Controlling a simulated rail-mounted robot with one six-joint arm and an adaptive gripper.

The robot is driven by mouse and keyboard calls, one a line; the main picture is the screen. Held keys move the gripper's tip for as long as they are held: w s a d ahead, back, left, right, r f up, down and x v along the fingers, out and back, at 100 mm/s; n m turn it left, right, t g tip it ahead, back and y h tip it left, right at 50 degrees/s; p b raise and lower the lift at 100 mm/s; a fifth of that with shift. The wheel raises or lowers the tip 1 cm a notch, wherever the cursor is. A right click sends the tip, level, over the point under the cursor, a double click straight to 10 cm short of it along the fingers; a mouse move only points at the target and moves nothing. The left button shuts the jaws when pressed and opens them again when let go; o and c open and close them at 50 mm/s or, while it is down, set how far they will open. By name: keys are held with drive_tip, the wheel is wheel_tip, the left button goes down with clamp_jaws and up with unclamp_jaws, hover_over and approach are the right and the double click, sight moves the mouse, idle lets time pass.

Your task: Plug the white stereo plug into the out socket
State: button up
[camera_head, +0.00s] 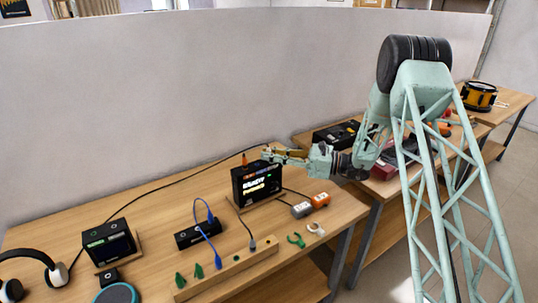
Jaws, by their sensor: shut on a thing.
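My gripper (270,155) is at the top right of a black box with a lit screen (257,183), close above its upper edge. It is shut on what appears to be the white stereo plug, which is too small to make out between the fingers. A thin dark cable (180,182) runs from the left of the table up to the gripper. An orange plug (244,159) stands on top of the lit box. I cannot tell which socket is the out socket, or whether the held plug touches the box.
A black box with a blue cable (206,231), a second screen box (108,241) and headphones (33,271) are to the left. A wooden rack (226,274) lies in front. A grey and orange connector (311,205) and small clips (297,240) lie right of it.

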drive_tip(key=shift+f, duration=0.3)
drive_tip(key=o, duration=0.9)
drive_tip(key=shift+d, duration=0.1)
drive_tip(key=shift+s+d, duration=0.4)
drive_tip(key=shift+d, duration=1.5)
drive_tip(key=shift+s+d, duration=0.4)
drive_tip(key=shift+d, duration=1.55)
drive_tip(key=shift+s+d, duration=0.4)
drive_tip(key=shift+d, duration=1.5)
drive_tip(key=shift+r, duration=0.1)
